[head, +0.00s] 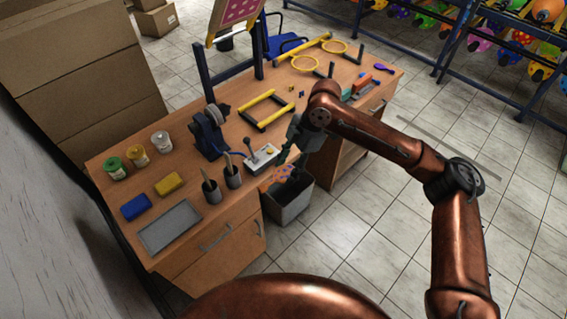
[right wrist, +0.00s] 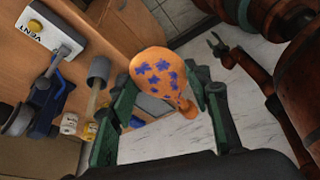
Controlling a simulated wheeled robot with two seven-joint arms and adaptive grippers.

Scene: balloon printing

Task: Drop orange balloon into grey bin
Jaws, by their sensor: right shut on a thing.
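The orange balloon (head: 283,174) with blue-purple spots shows at the mouth of the grey bin (head: 290,208) in the head view. My right gripper (head: 288,160) is just above it, shut on the balloon. In the right wrist view the balloon (right wrist: 158,72) sits between the green fingers, its knotted neck towards the right finger. My left gripper is outside the head view; in the right wrist view a small claw (right wrist: 215,45) on my other arm looks open and empty.
The wooden desk (head: 225,207) borders the bin on both sides. A lever box (head: 262,156) and two dark cups with tools (head: 232,178) stand near its edge. Open tiled floor (head: 350,240) lies right of the bin. Boxes (head: 80,60) stand left.

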